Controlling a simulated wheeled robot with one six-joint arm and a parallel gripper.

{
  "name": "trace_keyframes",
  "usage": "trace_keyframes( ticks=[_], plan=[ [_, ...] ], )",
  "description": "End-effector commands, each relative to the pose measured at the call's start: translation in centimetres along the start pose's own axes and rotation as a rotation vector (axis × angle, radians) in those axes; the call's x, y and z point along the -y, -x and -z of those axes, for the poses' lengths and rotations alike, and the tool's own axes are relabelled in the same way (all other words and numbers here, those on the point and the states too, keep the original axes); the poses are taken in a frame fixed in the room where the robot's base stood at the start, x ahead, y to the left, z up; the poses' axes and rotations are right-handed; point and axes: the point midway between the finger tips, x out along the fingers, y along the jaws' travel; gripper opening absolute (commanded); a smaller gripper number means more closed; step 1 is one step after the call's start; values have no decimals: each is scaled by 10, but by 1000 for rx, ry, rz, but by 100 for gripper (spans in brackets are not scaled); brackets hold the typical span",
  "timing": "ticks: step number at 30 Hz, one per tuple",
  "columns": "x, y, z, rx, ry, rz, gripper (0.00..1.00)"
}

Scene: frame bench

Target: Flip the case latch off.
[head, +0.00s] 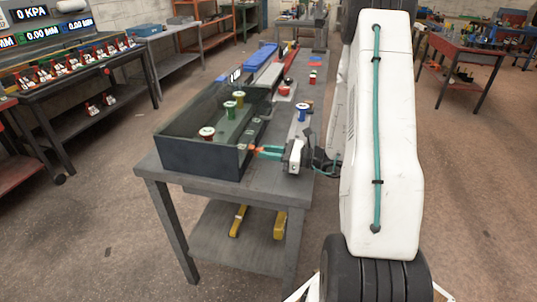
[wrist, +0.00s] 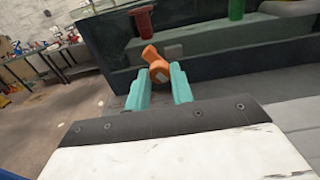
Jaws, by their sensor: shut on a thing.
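The dark case (head: 200,158) stands on the near end of the grey bench, and its wall also shows in the wrist view (wrist: 105,45). The orange latch (wrist: 151,55) sits on the case's outer wall and is a small orange patch in the head view (head: 252,148). My gripper (head: 266,152) is at the right side of the case. In the wrist view its teal fingers (wrist: 159,80) are on both sides of the latch's near end, shut on it. The fingers hide part of the latch.
A blue spool (head: 302,112) stands on the bench (head: 175,181) to the right. A red object (head: 284,90) and a blue bin (head: 262,55) lie farther back.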

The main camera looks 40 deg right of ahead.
Motion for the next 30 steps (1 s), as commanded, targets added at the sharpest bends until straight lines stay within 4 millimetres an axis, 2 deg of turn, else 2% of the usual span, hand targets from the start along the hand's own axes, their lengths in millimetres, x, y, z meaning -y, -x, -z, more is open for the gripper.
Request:
trace_keyframes(
  ticks=[15, 21, 30],
  plan=[
    [16, 0, -6, 0, -428, 3, 0],
    [20, 0, -7, 0, -536, 3, 0],
    [22, 0, -7, 1, -610, 3, 0]
  ],
)
